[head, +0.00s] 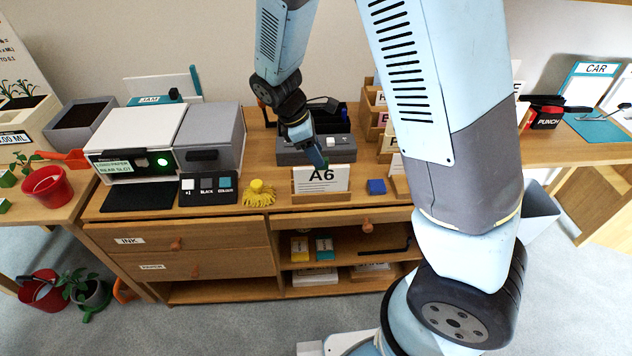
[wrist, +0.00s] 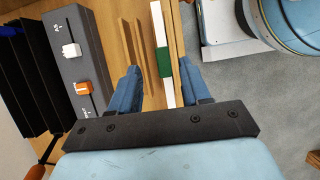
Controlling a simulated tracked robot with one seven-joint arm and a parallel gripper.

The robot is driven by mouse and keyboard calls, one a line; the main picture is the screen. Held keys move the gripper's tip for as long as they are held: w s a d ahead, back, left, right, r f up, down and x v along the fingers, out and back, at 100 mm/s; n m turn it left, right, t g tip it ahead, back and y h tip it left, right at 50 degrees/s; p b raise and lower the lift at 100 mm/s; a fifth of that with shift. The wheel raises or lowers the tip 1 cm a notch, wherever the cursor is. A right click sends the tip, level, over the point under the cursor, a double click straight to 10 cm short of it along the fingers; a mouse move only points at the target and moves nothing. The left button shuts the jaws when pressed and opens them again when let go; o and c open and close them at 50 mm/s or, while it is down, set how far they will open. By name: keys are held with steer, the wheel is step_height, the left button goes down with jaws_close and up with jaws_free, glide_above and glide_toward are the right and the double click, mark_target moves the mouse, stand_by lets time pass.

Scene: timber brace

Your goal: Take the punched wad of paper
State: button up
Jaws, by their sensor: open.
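My gripper (head: 318,160) hangs just above the wooden A6 holder (head: 322,199) on the desk. In the wrist view my gripper (wrist: 161,75) is open, one blue finger on each side of a thin upright white piece (wrist: 158,22). A dark green patch (wrist: 165,62) shows on it between the fingers. I cannot tell whether this white piece is the paper wad or the A6 card (head: 321,178), nor see any punched holes. No contact with the fingers is clear.
A grey device (head: 312,148) with sliders stands behind the holder; it also shows in the wrist view (wrist: 78,60). A blue block (head: 376,186) and a yellow tasselled thing (head: 259,193) lie beside the holder.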

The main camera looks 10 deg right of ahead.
mark_target(321, 179)
steer(key=shift+s+x, duration=0.2)
steer(key=shift+x, duration=2.7)
steer(key=shift+c, duration=0.3)
jaws_close()
